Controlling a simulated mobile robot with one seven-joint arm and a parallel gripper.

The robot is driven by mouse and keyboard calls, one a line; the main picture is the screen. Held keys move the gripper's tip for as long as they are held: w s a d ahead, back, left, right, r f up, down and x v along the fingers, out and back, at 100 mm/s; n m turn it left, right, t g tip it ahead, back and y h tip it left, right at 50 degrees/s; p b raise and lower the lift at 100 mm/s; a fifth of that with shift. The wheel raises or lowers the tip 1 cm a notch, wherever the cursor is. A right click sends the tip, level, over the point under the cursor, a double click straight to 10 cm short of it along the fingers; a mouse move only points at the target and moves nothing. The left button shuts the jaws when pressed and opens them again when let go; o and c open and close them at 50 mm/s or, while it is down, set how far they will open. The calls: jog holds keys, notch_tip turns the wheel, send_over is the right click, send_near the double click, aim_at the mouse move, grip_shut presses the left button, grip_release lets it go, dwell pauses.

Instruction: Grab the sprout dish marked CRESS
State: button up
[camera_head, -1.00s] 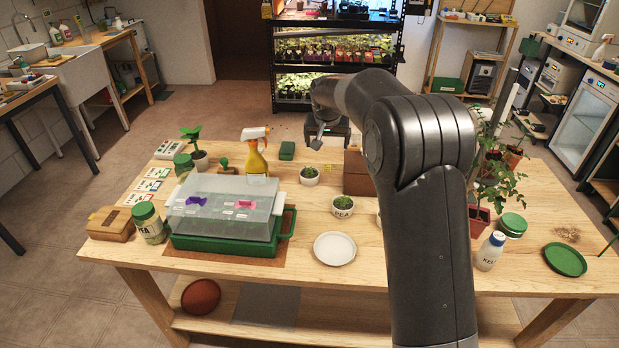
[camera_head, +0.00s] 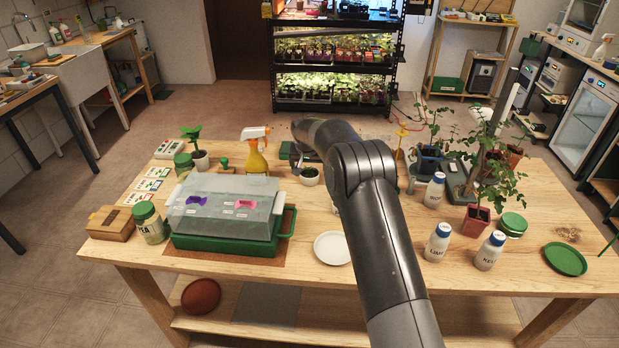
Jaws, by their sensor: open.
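A small white sprout dish with green growth (camera_head: 309,176) stands near the middle of the table, behind the white plate. Its label is too small to read, so I cannot tell whether it says CRESS. My gripper (camera_head: 302,160) is open, just behind and above this dish, partly hidden by my own arm. I cannot tell whether it touches the dish. No readable CRESS mark shows.
A white plate (camera_head: 332,248) lies in front of the dish. A clear-lidded green propagator (camera_head: 222,241) and a yellow spray bottle (camera_head: 256,158) stand to the left. White bottles (camera_head: 437,242) and potted plants (camera_head: 478,215) stand right of my arm.

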aim_at(310, 172)
jog(key=x, duration=0.5)
jog(key=shift+s+d+f, duration=0.1)
jog(key=shift+s+f, duration=0.05)
jog(key=shift+s, duration=0.05)
jog(key=c, duration=1.2)
